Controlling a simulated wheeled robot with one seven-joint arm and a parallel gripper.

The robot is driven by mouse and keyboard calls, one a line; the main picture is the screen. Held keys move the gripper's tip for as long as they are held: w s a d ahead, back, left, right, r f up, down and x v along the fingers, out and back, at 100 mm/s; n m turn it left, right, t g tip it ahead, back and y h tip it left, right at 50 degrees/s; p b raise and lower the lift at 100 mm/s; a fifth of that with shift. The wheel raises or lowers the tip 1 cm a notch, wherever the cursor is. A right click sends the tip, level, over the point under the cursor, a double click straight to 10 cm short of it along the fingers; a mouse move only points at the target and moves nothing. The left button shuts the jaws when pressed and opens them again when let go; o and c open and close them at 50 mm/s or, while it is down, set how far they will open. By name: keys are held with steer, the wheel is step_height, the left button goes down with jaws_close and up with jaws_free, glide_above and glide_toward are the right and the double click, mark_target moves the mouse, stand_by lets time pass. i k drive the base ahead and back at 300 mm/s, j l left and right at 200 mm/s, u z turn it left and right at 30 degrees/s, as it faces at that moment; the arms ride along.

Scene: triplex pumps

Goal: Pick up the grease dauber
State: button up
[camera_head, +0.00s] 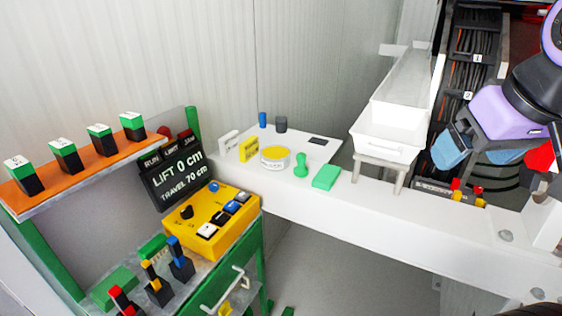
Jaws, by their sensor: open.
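Several small objects stand on the white ledge at the middle of the head view. A small green waisted piece (301,165) stands upright there and may be the grease dauber, though I cannot tell for sure. To its left is a round tin (275,157) with a yellow top, and to its right lies a green block (326,177). My gripper (483,155), purple with blue fingers, is at the right, open and well apart from these objects. Nothing shows between its fingers.
A white tray (383,150) on a stand rises between the ledge objects and my gripper. A blue cylinder (262,119) and a grey one (281,124) stand behind the tin. A yellow control box (213,222) and an orange shelf (85,175) fill the left.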

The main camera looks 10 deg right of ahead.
mark_target(300, 170)
steer(key=i+j+u, duration=0.1)
steer(key=u, duration=0.25)
steer(key=i+u, duration=0.2)
steer(key=u, duration=0.15)
steer(key=i+j+u, duration=0.1)
steer(key=u, duration=0.25)
steer(key=i, duration=0.05)
